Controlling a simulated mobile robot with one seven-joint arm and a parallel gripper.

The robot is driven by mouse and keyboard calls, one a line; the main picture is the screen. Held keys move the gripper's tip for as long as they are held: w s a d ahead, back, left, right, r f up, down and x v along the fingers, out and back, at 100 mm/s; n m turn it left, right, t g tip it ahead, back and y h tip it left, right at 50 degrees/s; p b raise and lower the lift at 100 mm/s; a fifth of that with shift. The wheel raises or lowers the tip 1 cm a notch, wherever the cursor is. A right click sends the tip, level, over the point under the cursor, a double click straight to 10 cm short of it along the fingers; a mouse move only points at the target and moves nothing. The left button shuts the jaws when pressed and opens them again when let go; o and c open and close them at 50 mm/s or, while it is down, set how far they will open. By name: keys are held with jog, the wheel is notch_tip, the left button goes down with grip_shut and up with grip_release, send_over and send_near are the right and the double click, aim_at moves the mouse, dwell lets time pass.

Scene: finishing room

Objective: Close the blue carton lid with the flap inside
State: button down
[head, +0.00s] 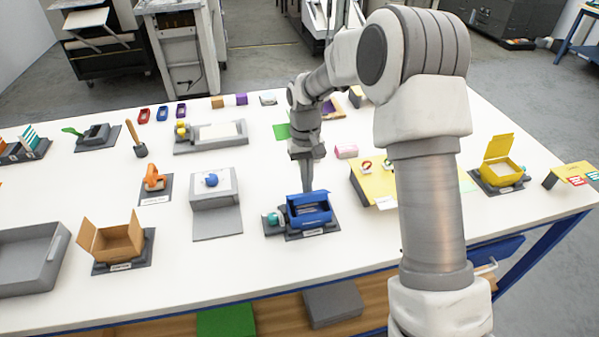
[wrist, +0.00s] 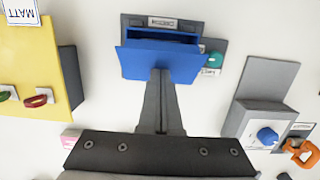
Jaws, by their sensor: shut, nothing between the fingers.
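The blue carton (head: 309,212) stands on a dark grey labelled base near the table's front edge. Its blue lid (wrist: 160,62) is tilted partly over the opening, and a dark gap shows on the label side in the wrist view. The flap cannot be clearly told apart inside the gap. My gripper (head: 308,189) is shut and empty, pointing down behind the carton. In the wrist view its fingertips (wrist: 160,72) are at the lid's outer edge; I cannot tell whether they touch it.
A teal item (head: 272,218) sits just left of the carton. A grey box with a blue knob (head: 211,181) stands further left. A yellow box (head: 372,185) is to the right. An open brown carton (head: 117,240) and an open yellow carton (head: 499,172) stand further out.

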dwell(0.4)
jog(key=shift+s+d+f+b, duration=0.15)
jog(key=shift+s+f+b, duration=0.3)
jog(key=shift+s+f, duration=0.1)
dwell(0.4)
jog(key=shift+s+f+b, duration=0.35)
jog(key=shift+f+b, duration=0.1)
jog(key=shift+f, duration=0.15)
dwell(0.5)
notch_tip(320, 180, up, 10)
jog(key=p, duration=0.7)
dwell(0.4)
jog(key=shift+r, duration=0.1)
